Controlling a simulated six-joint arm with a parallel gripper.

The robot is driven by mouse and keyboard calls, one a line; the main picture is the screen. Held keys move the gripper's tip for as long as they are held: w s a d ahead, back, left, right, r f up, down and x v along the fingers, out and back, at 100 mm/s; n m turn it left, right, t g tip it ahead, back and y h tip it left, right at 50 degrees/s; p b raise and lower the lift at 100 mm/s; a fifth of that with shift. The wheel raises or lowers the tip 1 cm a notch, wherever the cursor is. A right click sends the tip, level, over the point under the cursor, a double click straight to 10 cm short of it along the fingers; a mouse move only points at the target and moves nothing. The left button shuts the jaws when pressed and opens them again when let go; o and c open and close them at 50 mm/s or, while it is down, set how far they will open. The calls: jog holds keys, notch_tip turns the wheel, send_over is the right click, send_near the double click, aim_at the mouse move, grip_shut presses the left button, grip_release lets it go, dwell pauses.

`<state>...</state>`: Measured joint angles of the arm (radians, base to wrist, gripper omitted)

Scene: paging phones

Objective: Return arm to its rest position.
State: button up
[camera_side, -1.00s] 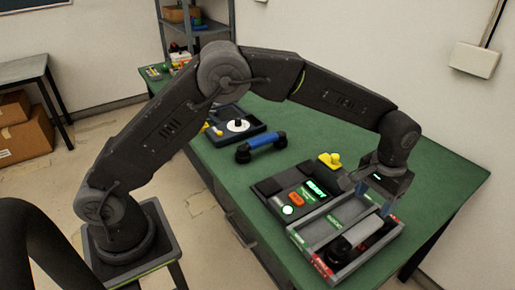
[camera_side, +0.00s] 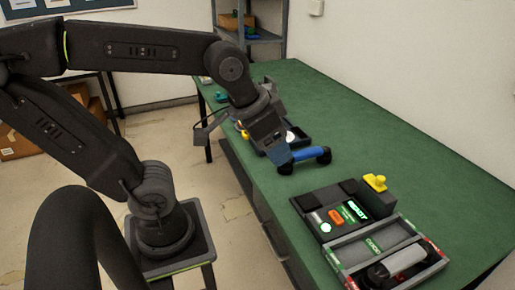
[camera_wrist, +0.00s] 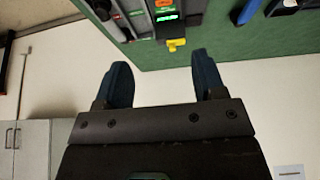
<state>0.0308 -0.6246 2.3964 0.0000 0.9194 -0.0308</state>
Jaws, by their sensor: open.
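My gripper (camera_wrist: 161,82) is open and empty, with its two dark blue fingers apart in the wrist view. In the side view my gripper (camera_side: 284,155) is raised in the air, in front of the left part of the green table (camera_side: 420,150). In the side view a finger overlaps the near end of a blue handset (camera_side: 310,155); the wrist view shows the jaws clear of anything.
A shelf (camera_side: 250,40) stands behind.

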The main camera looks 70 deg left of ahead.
jog(key=shift+s+a+f, duration=0.2)
jog(key=shift+s+f, duration=0.15)
jog(key=shift+s, duration=0.3)
jog(key=shift+s+a+f, duration=0.2)
jog(key=shift+s+f, duration=0.1)
jog(key=shift+s, duration=0.3)
jog(key=shift+c, duration=0.3)
dwell(1.0)
